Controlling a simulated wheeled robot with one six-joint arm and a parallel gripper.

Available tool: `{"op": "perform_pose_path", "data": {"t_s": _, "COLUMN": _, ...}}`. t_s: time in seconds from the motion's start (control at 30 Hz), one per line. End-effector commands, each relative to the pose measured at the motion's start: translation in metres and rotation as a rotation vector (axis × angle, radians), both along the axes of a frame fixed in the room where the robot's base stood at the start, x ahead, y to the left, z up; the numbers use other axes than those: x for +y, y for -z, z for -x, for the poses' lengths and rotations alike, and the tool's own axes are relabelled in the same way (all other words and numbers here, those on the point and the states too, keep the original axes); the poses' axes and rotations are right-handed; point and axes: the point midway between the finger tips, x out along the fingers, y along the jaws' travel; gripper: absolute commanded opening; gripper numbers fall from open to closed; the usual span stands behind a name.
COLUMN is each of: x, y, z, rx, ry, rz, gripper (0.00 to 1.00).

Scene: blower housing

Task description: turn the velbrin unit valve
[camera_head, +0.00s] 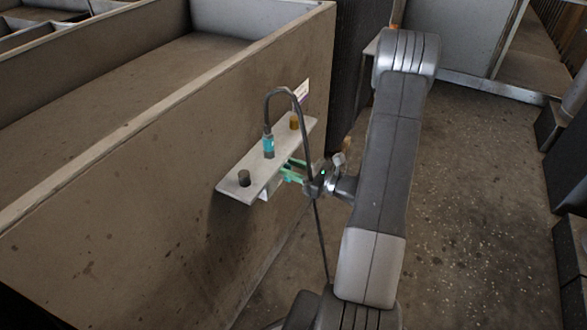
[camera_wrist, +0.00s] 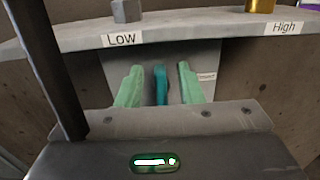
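A light grey plate (camera_head: 257,182) juts from the side of a brown wall. A teal cylinder (camera_head: 268,147) stands on it at mid-length, with a dark hose (camera_head: 284,89) arching from its top. In the wrist view, an upright teal piece (camera_wrist: 161,85), perhaps the valve handle, shows below the plate's edge. My gripper (camera_wrist: 161,82) has its two green fingers on either side of this piece, with a visible gap on each side. The fingers are open and touch nothing that I can see. No "velbrin" label is readable. In the head view my gripper (camera_head: 291,170) is beside the plate's right edge.
A grey peg (camera_wrist: 126,10) stands above a "Low" label (camera_wrist: 121,39). A gold peg (camera_wrist: 260,5) stands above a "High" label (camera_wrist: 284,28). The dark hose passes close by my wrist. Open speckled floor (camera_head: 470,190) lies to the right of my arm.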

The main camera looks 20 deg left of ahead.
Motion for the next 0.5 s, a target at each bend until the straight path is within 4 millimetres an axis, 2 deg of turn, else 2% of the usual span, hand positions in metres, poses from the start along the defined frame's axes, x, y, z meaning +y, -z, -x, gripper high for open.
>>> {"op": "perform_pose_path", "data": {"t_s": 0.03, "x": -0.0001, "y": 0.0, "z": 0.0, "rx": 0.0, "ry": 0.0, "rz": 0.0, "gripper": 0.26}}
{"op": "perform_pose_path", "data": {"t_s": 0.17, "x": -0.0002, "y": 0.0, "z": 0.0, "rx": 0.0, "ry": 0.0, "rz": 0.0, "gripper": 0.0}}
{"op": "perform_pose_path", "data": {"t_s": 0.5, "x": -0.0004, "y": -0.0006, "z": -0.0006, "rx": 0.024, "ry": 0.0, "rz": -0.001, "gripper": 0.0}}
